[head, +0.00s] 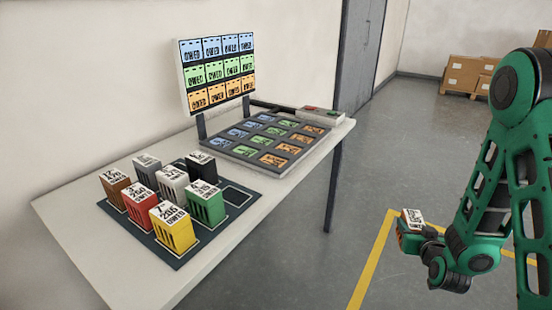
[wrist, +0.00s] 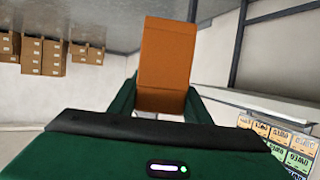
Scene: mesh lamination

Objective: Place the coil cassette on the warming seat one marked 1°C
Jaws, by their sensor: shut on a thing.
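My gripper (head: 424,236) is out over the floor to the right of the table. It is shut on a coil cassette (head: 408,240), an orange block with a white top label too small to read. In the wrist view the orange cassette (wrist: 167,58) stands between the two green fingers of my gripper (wrist: 165,100). A grey panel of seats (head: 222,152) lies on the table, with blue, green and orange tiles in rows. Their markings are too small to read, so I cannot tell which seat is 1°C. The cassette is well apart from the panel.
A dark mat (head: 238,212) at the table's near end bears several labelled cassettes, including a yellow one (head: 174,230), and has an empty outlined spot. An upright board (head: 184,82) stands behind the panel. A small box (head: 320,115) with buttons sits at the far end. Cartons (head: 462,76) stand far off.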

